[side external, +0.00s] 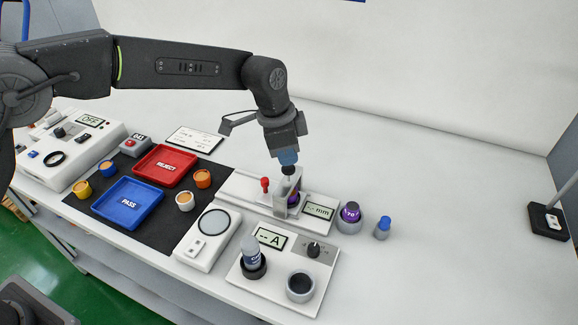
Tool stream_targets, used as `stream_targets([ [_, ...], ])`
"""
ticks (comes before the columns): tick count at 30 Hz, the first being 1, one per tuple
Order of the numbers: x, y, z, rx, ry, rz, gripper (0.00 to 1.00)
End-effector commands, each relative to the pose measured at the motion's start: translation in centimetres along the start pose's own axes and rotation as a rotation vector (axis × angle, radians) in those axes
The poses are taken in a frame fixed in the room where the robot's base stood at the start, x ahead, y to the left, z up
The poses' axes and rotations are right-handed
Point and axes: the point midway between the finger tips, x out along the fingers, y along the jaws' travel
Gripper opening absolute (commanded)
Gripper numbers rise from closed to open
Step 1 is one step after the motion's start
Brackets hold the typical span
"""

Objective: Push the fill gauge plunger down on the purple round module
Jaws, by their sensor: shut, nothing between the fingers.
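The fill gauge (317,211) is a white base with a "-- mm" display, a grey upright bracket and a red-knobbed lever (265,184). A purple round module (294,198) shows partly inside the bracket, mostly hidden by it. My gripper (288,172) points down over the top of the bracket, shut and empty, with its tip at or just above the plunger. The plunger itself is hard to make out there, and I cannot tell whether the tip touches it.
A grey holder with a purple-labelled piece (350,215) and a blue-capped bottle (383,228) stand right of the gauge. The "-- A" tester (325,262) and a scale (208,235) lie in front. Red (148,173) and blue (125,217) trays are left. The table's right is mostly clear.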

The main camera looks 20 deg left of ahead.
Motion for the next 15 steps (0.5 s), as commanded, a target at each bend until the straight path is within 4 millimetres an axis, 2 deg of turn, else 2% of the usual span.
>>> stream_targets([
  [15, 1.00, 0.00, 0.20, 0.000, 0.000, 0.000, 0.00],
])
